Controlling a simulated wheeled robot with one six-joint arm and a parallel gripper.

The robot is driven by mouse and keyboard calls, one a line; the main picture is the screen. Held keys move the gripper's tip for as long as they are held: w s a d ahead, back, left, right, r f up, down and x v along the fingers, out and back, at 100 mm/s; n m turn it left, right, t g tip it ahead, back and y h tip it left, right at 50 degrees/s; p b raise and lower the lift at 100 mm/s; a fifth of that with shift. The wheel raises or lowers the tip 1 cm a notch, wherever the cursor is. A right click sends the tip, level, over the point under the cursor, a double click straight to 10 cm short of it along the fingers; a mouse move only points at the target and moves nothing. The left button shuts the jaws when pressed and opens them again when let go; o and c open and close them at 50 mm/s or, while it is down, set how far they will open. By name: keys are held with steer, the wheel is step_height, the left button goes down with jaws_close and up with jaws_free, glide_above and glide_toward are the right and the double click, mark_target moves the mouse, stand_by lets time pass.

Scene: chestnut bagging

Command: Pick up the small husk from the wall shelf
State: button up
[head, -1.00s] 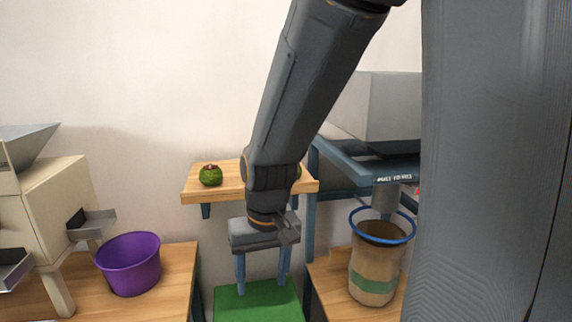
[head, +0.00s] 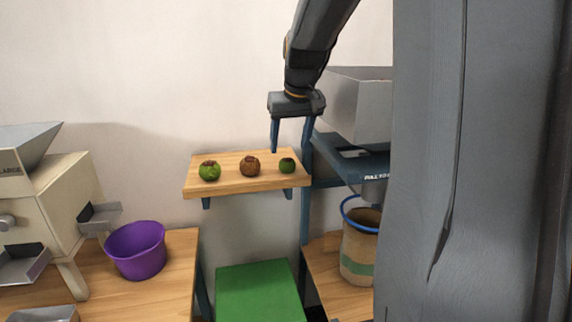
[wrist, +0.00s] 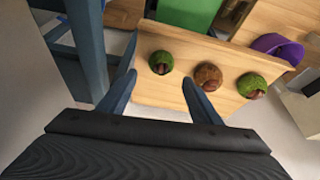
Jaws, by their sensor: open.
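The wall shelf (head: 230,185) is a wooden board holding three husks in a row. The small husk (head: 287,165) is green and sits at the right end in the head view. A brown husk (head: 250,166) is in the middle, and a larger green husk (head: 209,171) is at the left. My gripper (head: 291,150) is open and empty, fingers pointing down above the shelf's right end. In the wrist view the small husk (wrist: 161,63) lies ahead of and between the open fingertips (wrist: 160,80), apart from them.
A blue frame (head: 308,190) with a grey hopper (head: 358,100) stands close right of the shelf. Below are a green surface (head: 260,290), a purple bucket (head: 136,250) and a bag with a blue ring (head: 358,248). A cream machine (head: 60,195) stands at left.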

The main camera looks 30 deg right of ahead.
mark_target(288, 159)
steer(key=p+x, duration=0.1)
steer(key=x, duration=0.2)
steer(key=s+x, duration=0.1)
steer(key=x, duration=0.1)
steer(key=shift+w+f+p, duration=0.1)
steer(key=shift+f+p, duration=0.3)
steer(key=shift+f, duration=0.2)
steer(key=c, duration=1.1)
steer(key=shift+r, duration=0.15)
